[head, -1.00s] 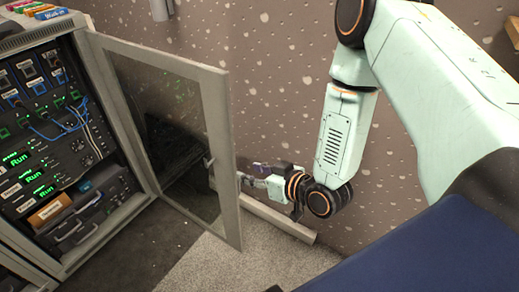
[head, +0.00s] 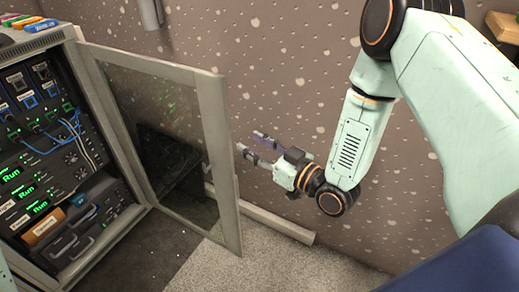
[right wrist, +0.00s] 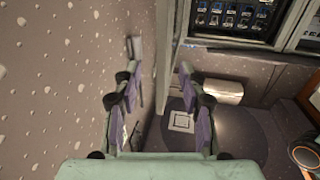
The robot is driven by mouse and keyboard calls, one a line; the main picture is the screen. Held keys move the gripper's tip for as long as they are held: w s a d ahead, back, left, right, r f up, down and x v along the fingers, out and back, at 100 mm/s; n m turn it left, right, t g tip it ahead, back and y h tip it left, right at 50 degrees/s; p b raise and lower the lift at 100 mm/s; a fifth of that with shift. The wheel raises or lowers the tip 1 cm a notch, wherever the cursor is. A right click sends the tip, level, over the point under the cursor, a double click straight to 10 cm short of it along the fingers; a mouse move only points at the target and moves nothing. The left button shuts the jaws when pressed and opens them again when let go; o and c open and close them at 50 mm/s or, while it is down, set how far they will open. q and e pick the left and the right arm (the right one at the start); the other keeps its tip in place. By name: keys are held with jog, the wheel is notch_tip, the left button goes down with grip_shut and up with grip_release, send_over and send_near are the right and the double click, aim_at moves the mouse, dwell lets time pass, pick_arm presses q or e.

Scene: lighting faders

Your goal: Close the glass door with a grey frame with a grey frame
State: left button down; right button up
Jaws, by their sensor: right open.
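The glass door with a grey frame (head: 219,165) stands swung wide open, hinged at the right side of the rack cabinet (head: 150,205). Its glass pane (head: 160,135) is see-through. My right gripper (head: 251,143) is just right of the door's free edge in the head view, open and empty, its fingers pointing left. I cannot tell whether a finger touches the frame. My left gripper is not in view.
The rack holds several lit modules (head: 40,205) and blue cables. Coloured items (head: 40,24) lie on top of the cabinet. A speckled wall (head: 300,60) stands close behind my right arm, with a pale bar (head: 270,222) along its foot. The carpet (head: 260,262) in front is clear.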

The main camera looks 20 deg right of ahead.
aim_at(229, 132)
jog(key=b+x, duration=0.1)
jog(key=x, duration=0.2)
jog(key=shift+a+f, duration=0.15)
jog(key=shift+a, duration=0.1)
jog(key=shift+w+a+b, duration=0.1)
jog(key=shift+w+b, duration=0.35)
jog(key=shift+w, duration=0.3)
jog(key=x, duration=0.2)
jog(key=shift+w+a+b, duration=0.2)
jog(key=shift+a+b, duration=0.15)
jog(key=shift+a, duration=0.05)
jog(key=shift+w+a, duration=0.15)
jog(key=shift+w, duration=0.6)
jog(key=shift+w+a, duration=0.15)
jog(key=shift+a, duration=0.05)
jog(key=shift+d, duration=0.1)
jog(key=shift+c, duration=0.3)
grip_shut()
